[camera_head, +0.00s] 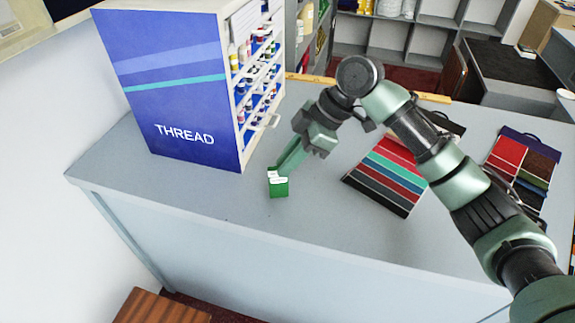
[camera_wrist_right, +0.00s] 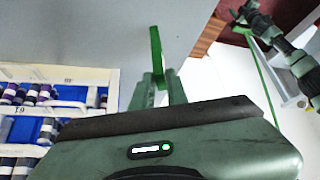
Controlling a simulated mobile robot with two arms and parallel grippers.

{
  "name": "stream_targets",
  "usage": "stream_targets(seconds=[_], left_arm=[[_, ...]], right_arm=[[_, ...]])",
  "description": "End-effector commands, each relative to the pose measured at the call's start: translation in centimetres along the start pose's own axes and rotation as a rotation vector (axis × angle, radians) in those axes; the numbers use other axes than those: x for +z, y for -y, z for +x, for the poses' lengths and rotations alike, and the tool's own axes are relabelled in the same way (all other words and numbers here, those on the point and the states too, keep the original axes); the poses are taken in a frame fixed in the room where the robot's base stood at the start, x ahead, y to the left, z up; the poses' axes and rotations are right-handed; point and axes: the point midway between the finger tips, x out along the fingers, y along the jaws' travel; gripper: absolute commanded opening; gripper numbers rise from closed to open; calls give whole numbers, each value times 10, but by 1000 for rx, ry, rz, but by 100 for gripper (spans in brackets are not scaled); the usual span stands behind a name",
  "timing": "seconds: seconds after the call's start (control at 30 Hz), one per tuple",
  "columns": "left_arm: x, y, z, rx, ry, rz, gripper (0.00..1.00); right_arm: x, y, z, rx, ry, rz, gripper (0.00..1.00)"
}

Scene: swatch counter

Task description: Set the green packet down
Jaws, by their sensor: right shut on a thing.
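The green packet (camera_head: 279,188) has a white top edge and is upright over the counter, right of the thread cabinet. My right gripper (camera_head: 283,168) comes down from behind and is shut on it. In the right wrist view the packet (camera_wrist_right: 156,52) shows as a thin green strip between the fingertips (camera_wrist_right: 158,88). I cannot tell if its lower edge touches the grey counter (camera_head: 230,215). An arm of mine, seemingly the left, shows small at the upper right of the right wrist view; its gripper (camera_wrist_right: 240,16) is too small to read.
The blue and white thread cabinet (camera_head: 175,90) stands left of the packet, its racks of spools facing right. Swatch boards (camera_head: 390,175) lie to the right, with more swatches (camera_head: 518,165) at the far right. The counter in front of the packet is clear to its edge.

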Motion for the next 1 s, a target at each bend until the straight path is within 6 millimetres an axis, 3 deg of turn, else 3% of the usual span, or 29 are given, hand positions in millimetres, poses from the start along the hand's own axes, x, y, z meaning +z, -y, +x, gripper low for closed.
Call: stream_targets(seconds=[0.13, 0.47, 0.5, 0.57, 0.6, 1.0], left_arm=[[-1, 0, -5, 0, 0, 0, 100], [-1, -1, -4, 1, 0, -2, 100], [-1, -1, -4, 1, 0, -2, 100], [-1, -1, -4, 1, 0, -2, 100], [-1, -1, -4, 1, 0, -2, 100], [0, 0, -2, 0, 1, -3, 100]], right_arm=[[11, 0, 16, -2, 0, 3, 0], [13, 0, 19, 0, 0, 2, 0], [13, 0, 20, 0, 0, 2, 17], [13, 0, 20, 1, 0, 2, 34], [13, 0, 20, 0, 0, 1, 36], [12, 0, 12, 1, 0, 1, 36]])
